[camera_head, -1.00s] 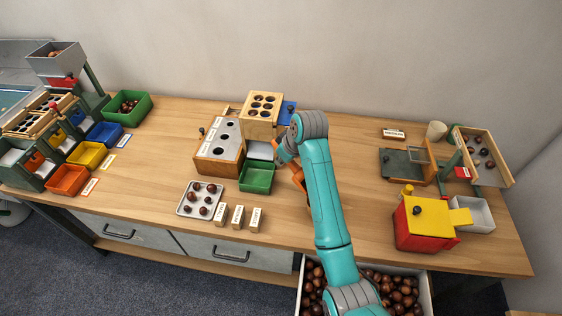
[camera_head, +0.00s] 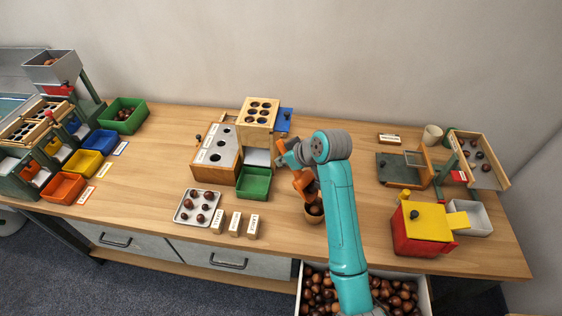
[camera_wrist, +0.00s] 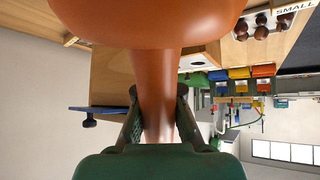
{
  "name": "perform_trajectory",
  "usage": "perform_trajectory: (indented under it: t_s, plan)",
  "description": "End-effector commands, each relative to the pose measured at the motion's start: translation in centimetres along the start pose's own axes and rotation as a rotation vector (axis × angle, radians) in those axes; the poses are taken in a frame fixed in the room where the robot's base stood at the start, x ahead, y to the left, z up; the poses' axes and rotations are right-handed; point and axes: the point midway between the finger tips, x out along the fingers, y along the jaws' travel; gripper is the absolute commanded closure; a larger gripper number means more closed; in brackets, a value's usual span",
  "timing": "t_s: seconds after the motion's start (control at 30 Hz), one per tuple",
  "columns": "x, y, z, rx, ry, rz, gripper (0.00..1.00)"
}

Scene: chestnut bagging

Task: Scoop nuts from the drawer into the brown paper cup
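My gripper (camera_head: 291,166) is shut on the handle of an orange-brown scoop (camera_head: 303,183). In the wrist view, the gripper's two fingers (camera_wrist: 159,112) press on both sides of the scoop's handle (camera_wrist: 155,85), and its bowl fills the top. The brown paper cup (camera_head: 314,216) stands on the table just below the scoop, partly covered by the scoop and my arm. Dark nuts show at the cup's mouth; I cannot tell whether all lie inside the cup. The open drawer (camera_head: 428,296) below the table edge is full of brown nuts, partly hidden by my arm.
A green bin (camera_head: 254,183) and a wooden sorter (camera_head: 207,170) stand left of the scoop. A tray of nuts (camera_head: 183,217) and several small label blocks (camera_head: 235,224) lie in front. A red-yellow box (camera_head: 421,234) stands right. Table between arm and box is clear.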

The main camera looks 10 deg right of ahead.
Motion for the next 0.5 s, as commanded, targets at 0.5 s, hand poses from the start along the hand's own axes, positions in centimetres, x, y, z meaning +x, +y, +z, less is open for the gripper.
perform_trajectory:
  t_s: [0.5]
  plan:
    - [-2.2,0.1,-0.1,0.007,0.148,0.001,1.0]
